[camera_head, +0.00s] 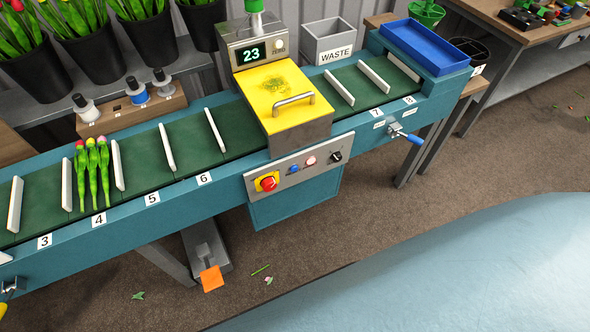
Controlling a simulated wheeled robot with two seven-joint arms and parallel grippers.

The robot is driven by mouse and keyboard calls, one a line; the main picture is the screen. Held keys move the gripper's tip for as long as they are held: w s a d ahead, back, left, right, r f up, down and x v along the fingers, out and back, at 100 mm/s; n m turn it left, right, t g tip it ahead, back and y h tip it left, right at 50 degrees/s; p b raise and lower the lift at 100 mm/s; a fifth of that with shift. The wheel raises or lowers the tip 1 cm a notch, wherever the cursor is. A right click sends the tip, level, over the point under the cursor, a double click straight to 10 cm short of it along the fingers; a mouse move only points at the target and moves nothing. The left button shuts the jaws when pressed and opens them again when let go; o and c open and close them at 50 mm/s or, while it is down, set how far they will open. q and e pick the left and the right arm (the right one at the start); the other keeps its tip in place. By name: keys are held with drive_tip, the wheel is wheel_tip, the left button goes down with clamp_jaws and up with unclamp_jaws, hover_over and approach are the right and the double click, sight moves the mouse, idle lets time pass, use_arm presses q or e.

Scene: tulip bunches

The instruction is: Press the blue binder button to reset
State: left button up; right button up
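The binder (290,122) is a box with a yellow lid and a silver handle, set across the green conveyor. Its lid is down, and its display (251,52) reads 23. On the front control panel (300,178) a small blue button (294,168) sits between a large red button on a yellow plate (267,183) and a pale pink button (310,161). A black knob (336,156) is at the panel's right end. Nothing covers the blue button. Neither of my grippers is in view.
Several tulips (92,170) lie in slot 4 of the conveyor (140,160). A blue tray (428,45) is at its right end, with a grey waste bin (332,42) behind. An orange foot pedal (211,278) is on the floor. The space before the panel is clear.

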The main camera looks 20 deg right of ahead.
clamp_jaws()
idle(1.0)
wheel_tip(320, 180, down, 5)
drive_tip(key=b, duration=0.5)
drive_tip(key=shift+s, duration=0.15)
